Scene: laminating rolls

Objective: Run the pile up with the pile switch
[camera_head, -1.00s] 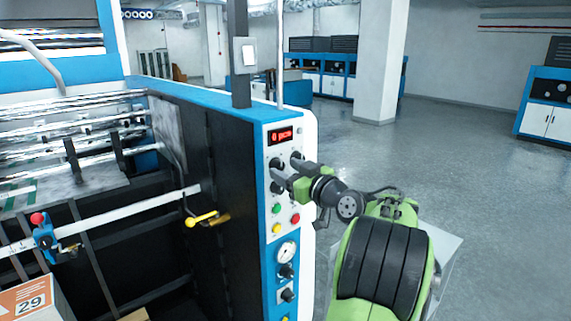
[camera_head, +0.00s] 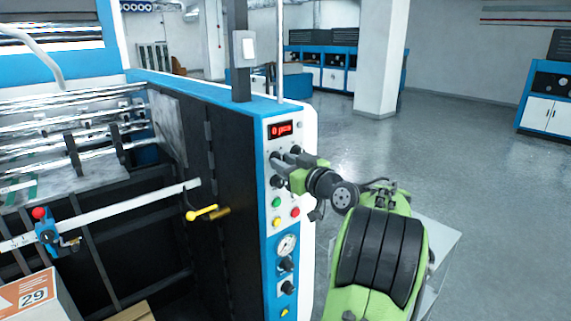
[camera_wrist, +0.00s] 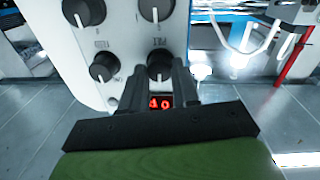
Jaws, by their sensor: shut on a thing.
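The blue and white control panel (camera_head: 270,235) stands upright at the end of the machine, with a red-lit display (camera_head: 281,130) near its top. My gripper (camera_head: 280,162) reaches the upper knobs from the right. In the wrist view, my gripper (camera_wrist: 168,82) is shut on a black knob, the pile switch (camera_wrist: 159,60), with a finger on each side. The small label by it seems to read "PILE". The knob's white pointer line is partly visible. The red display (camera_wrist: 160,102) shows between the fingers. The pile itself cannot be made out in the head view.
Other black knobs (camera_wrist: 104,67) sit close beside the held one. Coloured buttons (camera_head: 277,222) and a gauge (camera_head: 287,245) are lower on the panel. A yellow-handled latch (camera_head: 202,212) juts out at left. A box marked 29 (camera_head: 33,297) is at lower left. Floor at right is open.

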